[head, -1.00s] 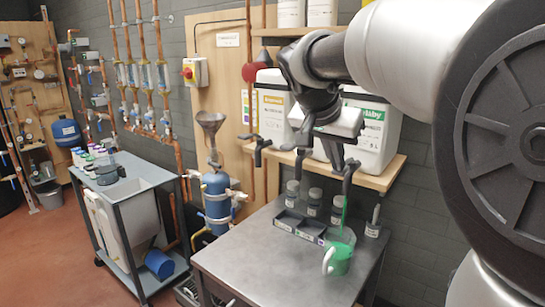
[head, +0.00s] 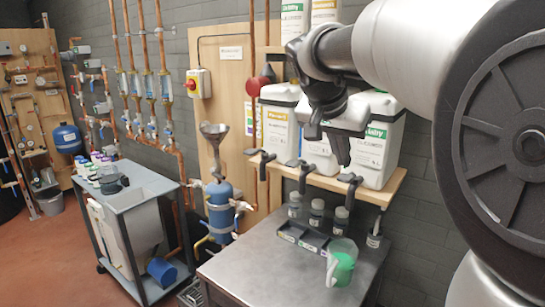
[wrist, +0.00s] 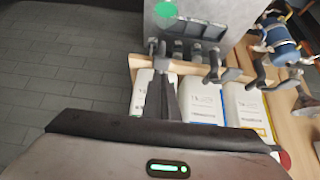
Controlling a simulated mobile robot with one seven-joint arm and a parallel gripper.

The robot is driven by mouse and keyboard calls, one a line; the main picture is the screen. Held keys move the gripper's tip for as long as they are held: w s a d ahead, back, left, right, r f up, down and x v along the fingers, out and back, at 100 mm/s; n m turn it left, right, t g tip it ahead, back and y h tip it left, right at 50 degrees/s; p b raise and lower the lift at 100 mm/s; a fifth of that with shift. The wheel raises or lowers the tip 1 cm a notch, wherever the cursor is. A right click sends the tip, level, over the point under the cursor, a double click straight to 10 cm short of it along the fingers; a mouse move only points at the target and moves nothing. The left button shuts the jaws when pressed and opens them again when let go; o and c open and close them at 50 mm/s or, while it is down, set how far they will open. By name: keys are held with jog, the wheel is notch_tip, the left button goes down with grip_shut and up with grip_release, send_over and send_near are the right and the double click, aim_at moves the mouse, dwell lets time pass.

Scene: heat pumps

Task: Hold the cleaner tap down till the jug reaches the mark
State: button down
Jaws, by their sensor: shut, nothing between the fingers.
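The cleaner container (head: 379,146), white with a green label, stands at the right end of the wooden shelf. Its dark tap (head: 350,185) sticks out at the shelf's front edge, with no stream below it. The clear jug (head: 342,250) stands on the metal bench under that tap and holds green liquid; its mark is too small to make out. My gripper (head: 341,150) is shut and empty, a little above the tap and apart from it. In the wrist view my gripper (wrist: 161,103) points toward the tap (wrist: 157,50), and the jug's green liquid (wrist: 165,10) shows at the top edge.
Two more taps, the middle one (head: 306,172) and the left one (head: 263,160), stick out along the shelf. Small bottles (head: 316,212) and a dark divided tray (head: 302,238) stand behind the jug. The bench's (head: 260,271) left front is clear.

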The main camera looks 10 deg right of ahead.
jog(key=w+r+v, duration=0.1)
jog(key=v, duration=0.8)
jog(key=shift+d+r+p, duration=0.2)
jog(key=shift+d+p, duration=0.1)
jog(key=shift+p, duration=0.1)
jog(key=shift+s, duration=0.1)
jog(key=s+a+f+n+y+p, duration=0.2)
jog(key=s+f, duration=0.4)
jog(key=s, duration=0.4)
jog(key=s+a+f+n+y+p, duration=0.3)
jog(key=s+a+f+n+p, duration=0.2)
jog(key=s, duration=0.5)
notch_tip(320, 180, down, 2)
jog(key=shift+s+a+n+t+p, duration=0.25)
jog(key=shift+n+p, duration=0.25)
jog(key=shift+n, duration=0.5)
